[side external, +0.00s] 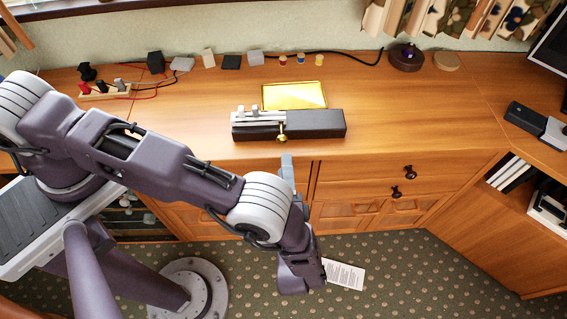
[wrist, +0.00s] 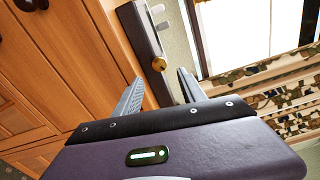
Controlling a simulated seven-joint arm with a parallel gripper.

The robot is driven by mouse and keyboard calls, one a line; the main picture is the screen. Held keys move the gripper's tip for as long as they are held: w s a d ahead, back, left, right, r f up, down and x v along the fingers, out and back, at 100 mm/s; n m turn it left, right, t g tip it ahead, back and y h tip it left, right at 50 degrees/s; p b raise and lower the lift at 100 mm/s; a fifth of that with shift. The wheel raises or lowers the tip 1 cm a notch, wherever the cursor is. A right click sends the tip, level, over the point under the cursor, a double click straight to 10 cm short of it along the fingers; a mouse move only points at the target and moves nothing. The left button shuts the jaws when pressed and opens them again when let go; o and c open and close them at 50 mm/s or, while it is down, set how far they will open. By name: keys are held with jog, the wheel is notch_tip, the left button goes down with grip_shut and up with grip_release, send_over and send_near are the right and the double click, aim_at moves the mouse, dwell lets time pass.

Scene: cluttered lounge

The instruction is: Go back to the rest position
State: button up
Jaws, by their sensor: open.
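My arm reaches across the front of the wooden cabinet in the side external view. My gripper (side external: 287,165) is in front of the cabinet's edge, with a grey finger pointing up and the rest mostly hidden behind my wrist. In the wrist view my gripper (wrist: 160,75) has its two grey fingers spread, with nothing held between them. A black box (side external: 315,125) with silver bars and a brass knob (side external: 282,138) stands on the cabinet top beyond the gripper. The box (wrist: 138,28) and knob (wrist: 159,64) also show past the fingertips in the wrist view, apart from them.
A yellow tray (side external: 294,95) lies behind the box. Several small blocks, spools and a cable line the back. A wooden strip (side external: 104,92) with wires is at left. Drawers with dark knobs (side external: 410,172) face the gripper.

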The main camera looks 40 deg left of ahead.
jog(key=w+a+r+n+g+h, duration=0.1)
jog(key=a+r+n+g, duration=0.3)
jog(key=r, duration=0.7)
jog(key=w+a+r+n+g+h, duration=0.15)
jog(key=a+r+g, duration=0.25)
jog(key=r+g, duration=0.45)
jog(key=s+a+r+n+h, duration=0.1)
jog(key=s+a+r+h, duration=0.1)
jog(key=s+a+r, duration=0.3)
jog(key=s+a+r+n+h, duration=0.1)
jog(key=s+r+n+h, duration=0.15)
jog(key=r, duration=0.45)
jog(key=s+r+t+h, duration=0.2)
jog(key=s+h, duration=0.1)
jog(key=s, duration=0.2)
jog(key=s+r+n+t+h, duration=0.1)
jog(key=s+r+t+h, duration=0.1)
jog(key=s, duration=0.4)
jog(key=shift+a+r+n+t+h, duration=0.15)
jog(key=shift+r+n+t+h, duration=0.2)
jog(key=shift+t, duration=0.3)
